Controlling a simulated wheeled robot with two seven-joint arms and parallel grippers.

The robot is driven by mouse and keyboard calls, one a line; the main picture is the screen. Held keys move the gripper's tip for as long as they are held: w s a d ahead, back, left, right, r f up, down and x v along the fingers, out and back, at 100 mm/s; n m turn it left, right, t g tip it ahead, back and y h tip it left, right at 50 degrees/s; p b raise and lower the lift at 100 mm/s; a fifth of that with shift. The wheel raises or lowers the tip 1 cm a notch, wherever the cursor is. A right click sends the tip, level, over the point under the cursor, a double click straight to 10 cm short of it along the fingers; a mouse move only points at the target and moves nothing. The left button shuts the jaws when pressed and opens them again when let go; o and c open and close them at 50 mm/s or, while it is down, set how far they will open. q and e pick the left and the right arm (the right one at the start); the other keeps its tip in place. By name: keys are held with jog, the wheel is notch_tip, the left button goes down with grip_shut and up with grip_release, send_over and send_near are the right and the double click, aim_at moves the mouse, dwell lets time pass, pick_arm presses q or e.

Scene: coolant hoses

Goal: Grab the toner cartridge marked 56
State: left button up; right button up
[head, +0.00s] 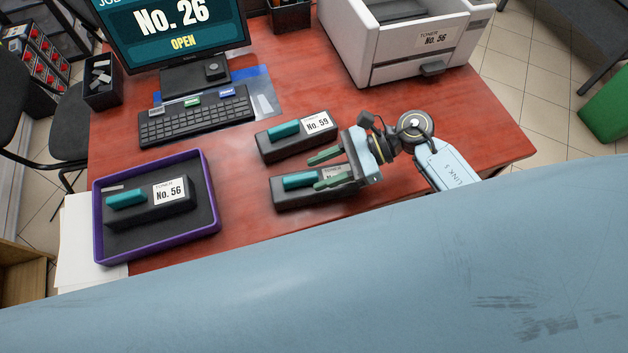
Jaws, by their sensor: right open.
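A black toner cartridge with a teal grip and a label reading No. 56 (150,207) lies in a purple-rimmed tray (211,196) at the left of the red desk. A second cartridge, labelled No. 59 (290,142), lies mid-desk. A third cartridge (296,195) lies just in front of it; its label is mostly covered by my gripper and unreadable. My right gripper (319,170) is open and empty, its green fingers pointing left over the label end of the third cartridge. I cannot tell whether they touch it. My left gripper is not in view.
A white printer (392,72) labelled Toner No. 56 stands at the back right. A monitor (178,30) shows No. 26 OPEN, with a keyboard (195,118) before it. A dark bin (103,85) stands back left. My large blue body part hides the foreground.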

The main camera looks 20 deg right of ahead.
jog(key=shift+x, duration=1.2)
grip_shut()
